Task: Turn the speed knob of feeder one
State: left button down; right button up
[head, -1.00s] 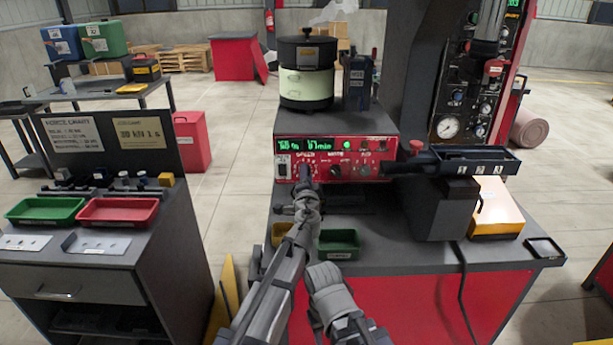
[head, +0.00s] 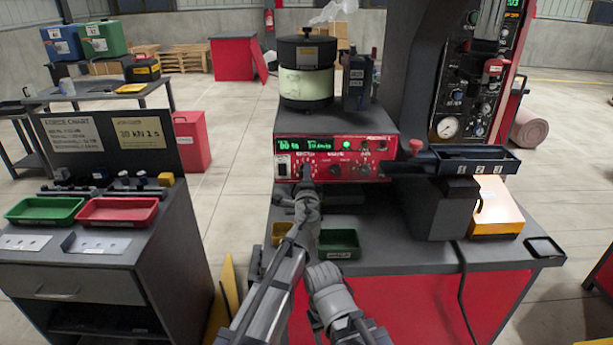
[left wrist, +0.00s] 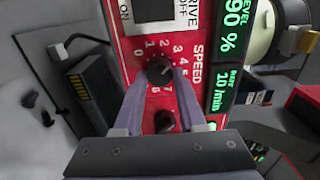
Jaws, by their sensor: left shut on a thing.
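The speed knob (left wrist: 160,70) is a small black dial with a numbered scale marked SPEED, on feeder one's red control panel (head: 376,145). My left gripper (left wrist: 155,80) has its two fingers on either side of the knob and is shut on it. In the head view the left gripper (head: 305,178) is at the panel's left part and hides the knob. The green display (left wrist: 230,50) reads about 90 % level and 10/min in the left wrist view. My right gripper does not show.
A second black knob (left wrist: 165,121) sits close beside the left fingers. A green bin (head: 339,253) is on the bench below, and a dark tray (head: 475,165) juts out to the right.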

pick_arm(q)
jog(key=shift+c, duration=2.4)
grip_release()
jog(key=shift+s, duration=0.15)
jog(key=s, duration=0.7)
jog(key=shift+s, duration=0.3)
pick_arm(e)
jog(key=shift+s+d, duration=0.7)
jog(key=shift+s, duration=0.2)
